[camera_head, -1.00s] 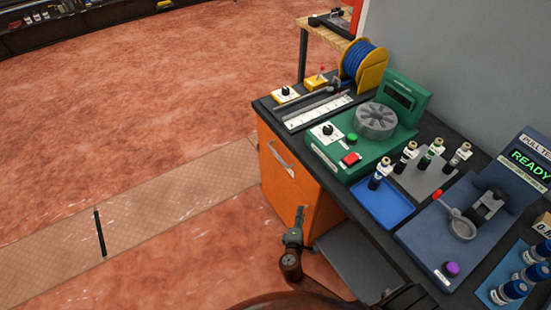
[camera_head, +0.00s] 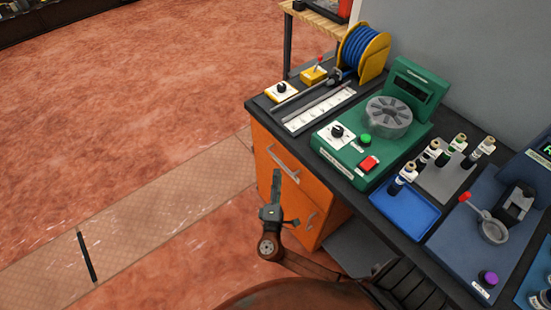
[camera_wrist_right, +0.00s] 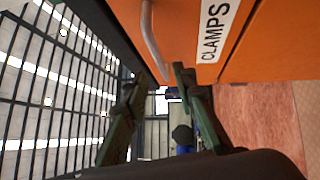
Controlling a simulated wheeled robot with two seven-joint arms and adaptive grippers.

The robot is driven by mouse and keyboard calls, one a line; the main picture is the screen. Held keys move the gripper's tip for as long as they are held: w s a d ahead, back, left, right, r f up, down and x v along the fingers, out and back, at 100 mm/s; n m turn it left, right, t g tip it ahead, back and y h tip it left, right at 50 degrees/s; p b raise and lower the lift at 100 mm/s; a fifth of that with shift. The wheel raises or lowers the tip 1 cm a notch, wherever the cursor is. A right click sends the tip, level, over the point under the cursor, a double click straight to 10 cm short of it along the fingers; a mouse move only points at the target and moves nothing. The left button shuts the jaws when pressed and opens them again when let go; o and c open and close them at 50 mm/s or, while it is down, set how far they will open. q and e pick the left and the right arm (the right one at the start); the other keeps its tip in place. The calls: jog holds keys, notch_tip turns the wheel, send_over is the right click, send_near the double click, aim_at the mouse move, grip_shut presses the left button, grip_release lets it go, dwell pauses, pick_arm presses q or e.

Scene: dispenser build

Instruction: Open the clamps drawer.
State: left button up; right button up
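The clamps drawer (camera_head: 276,147) is the upper orange front of the cabinet, just under the dark worktop, and looks shut. Its metal handle (camera_head: 283,163) shows in the head view. In the right wrist view the drawer handle (camera_wrist_right: 152,42) lies just beyond my fingertips, with the "CLAMPS" label (camera_wrist_right: 215,30) to its right. My right gripper (camera_head: 274,180) is in front of the cabinet, close to the handle. In the right wrist view the right gripper (camera_wrist_right: 160,78) is open, with nothing between its fingers. My left gripper is not in view.
A second drawer handle (camera_head: 311,220) is lower on the cabinet. The worktop carries a green machine (camera_head: 350,150), a blue tray (camera_head: 405,212) and a blue cable reel (camera_head: 365,50). The floor (camera_head: 130,110) left of the cabinet is largely open.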

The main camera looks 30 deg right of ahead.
aim_at(280, 162)
jog(key=x, duration=0.6)
jog(key=shift+s+d, duration=0.15)
jog(key=shift+d, duration=0.05)
jog(key=shift+w+d, duration=0.2)
jog(key=shift+w, duration=0.1)
grip_shut()
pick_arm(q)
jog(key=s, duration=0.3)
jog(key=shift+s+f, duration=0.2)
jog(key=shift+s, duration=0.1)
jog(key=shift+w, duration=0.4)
